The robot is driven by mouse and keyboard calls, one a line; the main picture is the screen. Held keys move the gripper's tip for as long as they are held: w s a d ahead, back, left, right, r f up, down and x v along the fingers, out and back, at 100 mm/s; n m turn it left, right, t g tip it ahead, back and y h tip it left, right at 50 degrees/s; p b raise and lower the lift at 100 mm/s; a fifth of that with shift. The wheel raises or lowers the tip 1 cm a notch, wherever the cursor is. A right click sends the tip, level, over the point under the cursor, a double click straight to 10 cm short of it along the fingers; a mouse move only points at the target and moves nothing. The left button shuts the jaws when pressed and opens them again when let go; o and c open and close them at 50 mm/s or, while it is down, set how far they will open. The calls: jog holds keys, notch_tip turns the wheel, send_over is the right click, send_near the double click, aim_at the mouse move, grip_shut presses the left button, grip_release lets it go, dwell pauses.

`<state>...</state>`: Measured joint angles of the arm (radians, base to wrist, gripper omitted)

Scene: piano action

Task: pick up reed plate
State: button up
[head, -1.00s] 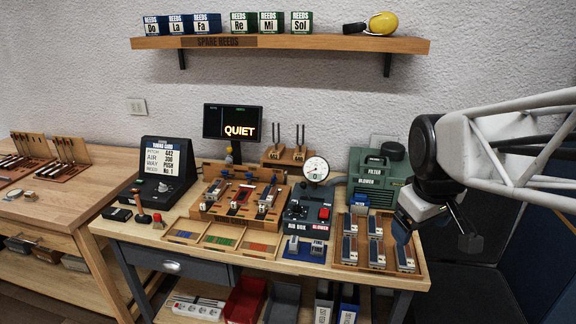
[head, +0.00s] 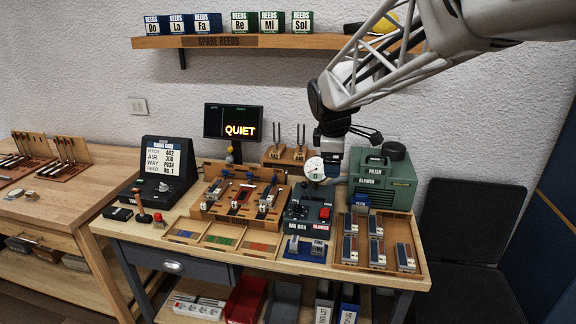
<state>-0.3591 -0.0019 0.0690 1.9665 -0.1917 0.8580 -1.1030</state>
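Several small metal pieces that look like reed plates (head: 377,252) lie in a wooden tray (head: 421,272) at the right of the bench. Similar pieces (head: 267,200) sit on the wooden fixture (head: 228,213) at the centre. I cannot tell which one is the reed plate of the task. My gripper (head: 331,172) hangs above the back of the bench, beside the round gauge and left of the green blower. It is apart from the tray and the fixture. Its fingertips are small and dark, so their opening is unclear. I see nothing held in it.
The round gauge (head: 314,168) stands close to my gripper. The green blower (head: 384,183) is to its right, and the air box (head: 308,207) with a red knob is in front. A shelf (head: 262,42) with reed boxes runs above. A monitor (head: 233,121) stands behind the fixture.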

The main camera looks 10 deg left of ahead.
jog(key=w+a+f+n, duration=0.35)
jog(key=w+a, duration=0.25)
jog(key=a, duration=0.3)
jog(key=n+t, duration=0.1)
jog(key=n, duration=1.4)
send_near(217, 186)
jog(key=shift+d+f+m+y, duration=0.3)
jog(key=shift+d+f, duration=0.1)
jog(key=shift+f, duration=0.35)
jog(key=shift+x, duration=1.3)
jog(key=shift+w, duration=0.1)
jog(key=shift+x, duration=2.6)
jog(key=shift+w+r, duration=0.1)
jog(key=shift+w, duration=0.05)
